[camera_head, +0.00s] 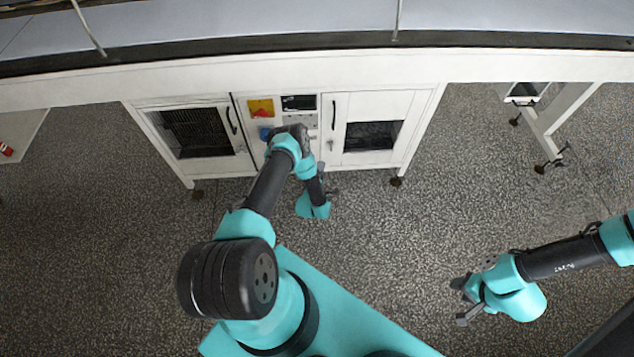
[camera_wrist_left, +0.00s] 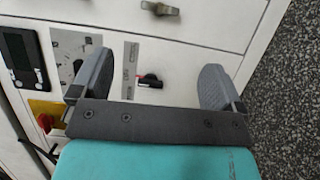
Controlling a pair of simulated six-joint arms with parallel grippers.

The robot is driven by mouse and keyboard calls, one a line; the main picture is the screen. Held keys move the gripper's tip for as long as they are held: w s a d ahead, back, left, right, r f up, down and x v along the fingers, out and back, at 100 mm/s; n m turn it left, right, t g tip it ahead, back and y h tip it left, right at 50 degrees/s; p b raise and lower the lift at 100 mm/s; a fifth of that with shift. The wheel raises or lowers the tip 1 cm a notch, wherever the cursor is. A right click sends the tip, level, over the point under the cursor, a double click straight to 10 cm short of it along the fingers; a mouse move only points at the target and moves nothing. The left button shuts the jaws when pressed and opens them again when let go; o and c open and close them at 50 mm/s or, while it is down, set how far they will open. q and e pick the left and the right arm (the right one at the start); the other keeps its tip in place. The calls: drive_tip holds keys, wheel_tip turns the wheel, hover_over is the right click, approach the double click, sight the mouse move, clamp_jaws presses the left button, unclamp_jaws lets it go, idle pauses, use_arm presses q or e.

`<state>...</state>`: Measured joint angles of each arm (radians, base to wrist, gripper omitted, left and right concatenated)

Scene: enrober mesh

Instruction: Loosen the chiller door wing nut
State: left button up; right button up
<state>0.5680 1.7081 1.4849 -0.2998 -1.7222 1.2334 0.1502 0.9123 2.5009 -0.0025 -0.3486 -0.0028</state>
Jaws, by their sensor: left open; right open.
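My left gripper (camera_head: 328,181) is in front of the white cabinet's right half, partly hidden by its own arm. In the left wrist view its two grey fingers (camera_wrist_left: 157,66) are wide apart with nothing between them. Beyond them, a small black and red part (camera_wrist_left: 150,81) shows on the panel, in line with the gap and not touched. A small dark latch part (camera_wrist_left: 172,45) sits on the door next to the panel. I cannot tell for sure which of these is the wing nut. My right gripper (camera_head: 462,300) is open and empty over the floor at the lower right.
The cabinet has a left door (camera_head: 205,132) and a right door (camera_head: 372,127) with a black handle (camera_head: 333,114). Between them are a red knob on yellow (camera_head: 261,108) and a dark display (camera_head: 298,102). A conveyor frame (camera_head: 300,65) runs above.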

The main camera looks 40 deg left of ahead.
use_arm(q)
drive_tip(key=v, duration=0.5)
drive_tip(key=shift+s, duration=0.1)
idle(0.3)
drive_tip(key=d+r+m+g+h, duration=0.7)
drive_tip(key=d+r+m+g, duration=0.15)
drive_tip(key=r+m, duration=0.2)
drive_tip(key=s+d+r+m+g+h, duration=0.1)
drive_tip(key=s+d+r+m+g, duration=0.3)
drive_tip(key=s+r, duration=0.3)
drive_tip(key=s+d+r+m+g+h, duration=0.1)
drive_tip(key=s+d+r+m+g, duration=0.3)
drive_tip(key=s+r, duration=0.3)
drive_tip(key=s+m, duration=0.1)
drive_tip(key=s, duration=0.2)
drive_tip(key=shift+c, duration=0.2)
